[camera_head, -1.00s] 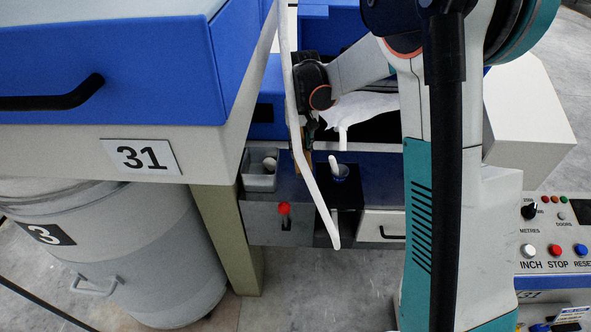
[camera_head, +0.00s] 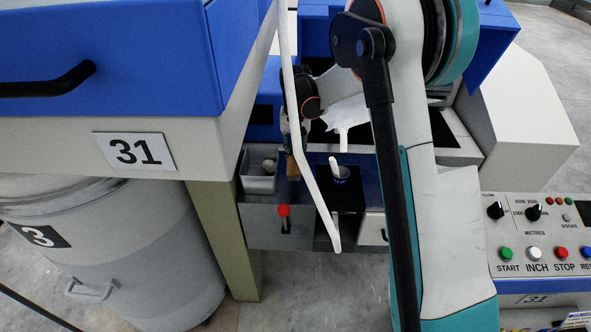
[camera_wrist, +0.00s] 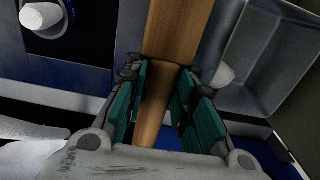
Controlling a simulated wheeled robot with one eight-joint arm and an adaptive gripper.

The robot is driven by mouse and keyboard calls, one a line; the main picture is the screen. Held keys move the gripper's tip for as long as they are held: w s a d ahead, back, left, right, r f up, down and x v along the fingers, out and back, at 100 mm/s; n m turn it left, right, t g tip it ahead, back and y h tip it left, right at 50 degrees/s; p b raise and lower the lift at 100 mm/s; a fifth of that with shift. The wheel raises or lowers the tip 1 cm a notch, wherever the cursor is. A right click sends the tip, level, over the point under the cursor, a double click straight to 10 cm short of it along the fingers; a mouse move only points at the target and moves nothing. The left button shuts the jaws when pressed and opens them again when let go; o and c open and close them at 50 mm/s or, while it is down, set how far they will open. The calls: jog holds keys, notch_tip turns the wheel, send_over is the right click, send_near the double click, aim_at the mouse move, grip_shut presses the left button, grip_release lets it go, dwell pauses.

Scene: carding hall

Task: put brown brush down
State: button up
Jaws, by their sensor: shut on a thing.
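The brown brush (camera_wrist: 176,35) is a long wooden piece, held between the two teal-padded fingers of my gripper (camera_wrist: 166,95) in the wrist view. Its narrower handle passes between the fingers and its wider part runs out to the top edge. In the head view a small brown part of the brush (camera_head: 292,165) shows below my gripper (camera_head: 290,135), beside the grey tray, partly hidden by a white bar. The brush appears above the shelf; I cannot tell whether it touches it.
A grey tray (camera_head: 259,184) holding a pale round thing stands left of the brush. A blue cup (camera_head: 341,175) with a white-handled item stands on a black patch to the right. A white bar (camera_head: 304,150) crosses in front. A red-knobbed lever (camera_head: 284,211) sits below.

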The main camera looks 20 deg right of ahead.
jog(key=shift+f+b, duration=0.7)
jog(key=shift+f, duration=2.45)
jog(key=shift+f, duration=0.1)
jog(key=o, duration=1)
